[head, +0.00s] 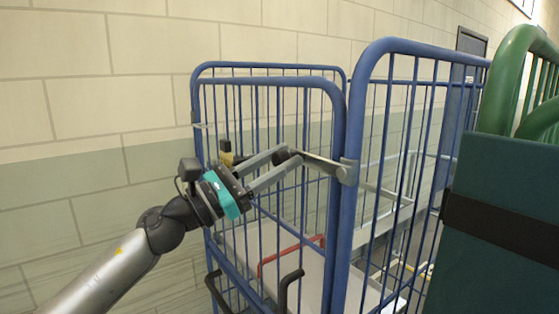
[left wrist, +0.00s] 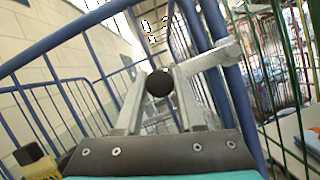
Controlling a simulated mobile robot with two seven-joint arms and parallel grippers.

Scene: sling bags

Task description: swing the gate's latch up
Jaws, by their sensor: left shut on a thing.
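The gate latch (head: 322,163) is a grey metal bar with a dark round knob. It runs from a bracket on the blue corner post leftward and slightly up across the front of the blue barred gate (head: 273,82). My left gripper (head: 283,157) comes in from the left and is shut on the latch at its knob end. In the left wrist view the black knob (left wrist: 159,83) sits between the two grey fingers, with the latch bar (left wrist: 212,57) reaching right towards its bracket. My right gripper is in neither view.
The gate belongs to a blue roll cage with a grey shelf (head: 245,242) and a red handle (head: 290,252) low inside. A green panel with a black strap (head: 500,228) stands close at the right. A block wall (head: 90,120) runs behind.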

